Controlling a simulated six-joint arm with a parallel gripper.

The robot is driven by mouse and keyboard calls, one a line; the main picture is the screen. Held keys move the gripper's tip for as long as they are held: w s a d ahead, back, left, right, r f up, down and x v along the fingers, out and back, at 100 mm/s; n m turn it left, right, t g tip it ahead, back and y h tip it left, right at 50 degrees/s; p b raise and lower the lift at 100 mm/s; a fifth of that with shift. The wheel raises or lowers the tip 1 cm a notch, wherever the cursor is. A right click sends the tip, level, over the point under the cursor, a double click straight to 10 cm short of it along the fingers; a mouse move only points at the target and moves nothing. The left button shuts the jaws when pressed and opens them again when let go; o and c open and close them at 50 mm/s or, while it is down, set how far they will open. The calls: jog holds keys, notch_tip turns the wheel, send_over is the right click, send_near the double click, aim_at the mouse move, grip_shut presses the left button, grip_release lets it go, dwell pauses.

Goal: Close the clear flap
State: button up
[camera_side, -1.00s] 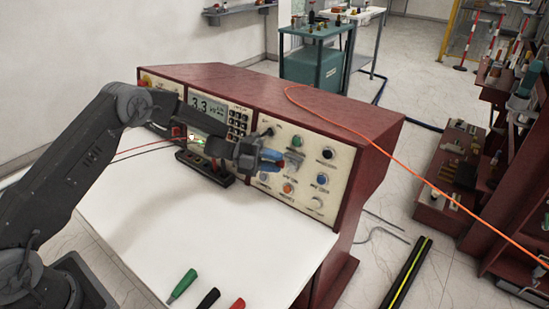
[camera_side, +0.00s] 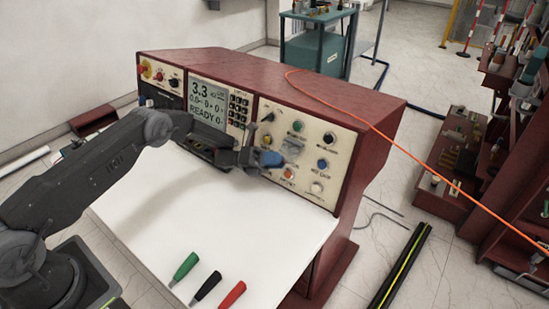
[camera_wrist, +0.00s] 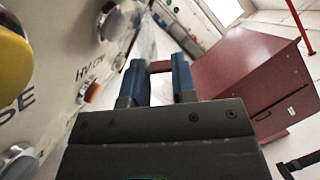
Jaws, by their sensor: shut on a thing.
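The clear flap (camera_side: 292,146) is a small greyish, see-through plate among the knobs on the right part of the console's front panel. It looks tilted out from the panel, but its exact angle is hard to tell. My gripper (camera_side: 270,159) is close in front of the panel, just left of and below the flap in the side view. In the wrist view my gripper (camera_wrist: 159,72) shows two blue fingers with a gap between them and a reddish-brown strip across the tips. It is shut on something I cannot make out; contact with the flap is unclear.
Knobs and buttons crowd the panel around my gripper, including an orange button (camera_side: 289,173) and a blue knob (camera_side: 323,181). Green (camera_side: 184,268), black (camera_side: 206,288) and red (camera_side: 232,294) handles lie on the white worktop (camera_side: 240,235). An orange cable (camera_side: 430,182) crosses at the right.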

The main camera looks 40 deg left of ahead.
jog(key=shift+w+f+m+g+h, duration=0.3)
jog(key=shift+f+m+h, duration=0.1)
jog(key=shift+m, duration=0.5)
jog(key=o, duration=0.9)
jog(key=s+a+r, duration=0.1)
jog(key=a+r, duration=0.2)
jog(key=s+a+r, duration=0.2)
jog(key=a+r, duration=0.2)
jog(key=s+a+r, duration=0.1)
jog(key=a+r, duration=0.2)
jog(key=r, duration=0.1)
jog(key=shift+s+a, duration=0.3)
jog(key=shift+a, duration=0.1)
